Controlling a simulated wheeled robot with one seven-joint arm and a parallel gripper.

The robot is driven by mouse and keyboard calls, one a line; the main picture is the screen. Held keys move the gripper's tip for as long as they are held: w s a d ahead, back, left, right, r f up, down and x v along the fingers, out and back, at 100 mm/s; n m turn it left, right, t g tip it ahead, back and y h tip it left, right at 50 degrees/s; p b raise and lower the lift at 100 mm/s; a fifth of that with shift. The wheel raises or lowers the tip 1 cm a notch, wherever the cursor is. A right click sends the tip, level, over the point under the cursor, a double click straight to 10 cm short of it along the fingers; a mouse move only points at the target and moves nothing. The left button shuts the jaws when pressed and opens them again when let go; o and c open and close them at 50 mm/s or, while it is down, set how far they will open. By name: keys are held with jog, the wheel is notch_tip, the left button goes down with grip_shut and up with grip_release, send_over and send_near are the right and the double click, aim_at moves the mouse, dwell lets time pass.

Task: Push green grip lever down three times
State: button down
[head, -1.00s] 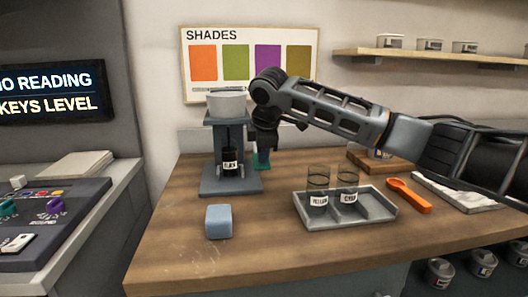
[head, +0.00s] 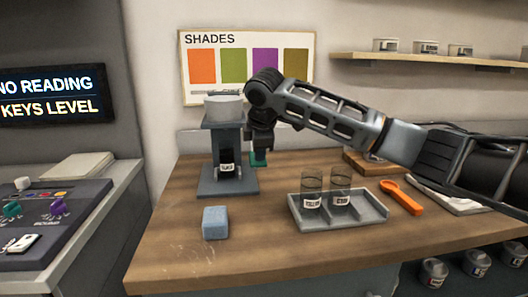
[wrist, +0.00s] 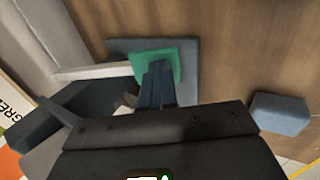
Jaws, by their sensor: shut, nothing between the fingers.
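The green grip (head: 259,159) is at the right side of the grey dispenser stand (head: 225,150), low near the table. It shows as a green block in the wrist view (wrist: 172,60), at the end of a pale lever arm (wrist: 95,71). My gripper (head: 261,150) is directly above the grip. In the wrist view its shut fingers (wrist: 157,72) overlap the near part of the green block; I cannot tell if they touch it.
A blue block (head: 215,223) lies in front of the stand. A grey tray (head: 370,208) with two labelled glasses stands to the right, with an orange spoon (head: 402,196) beyond. A panel with knobs (head: 70,205) is at the left. The table's front middle is clear.

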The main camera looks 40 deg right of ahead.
jog(key=v, duration=1.1)
jog(key=shift+r, duration=0.55)
jog(key=shift+w, duration=0.1)
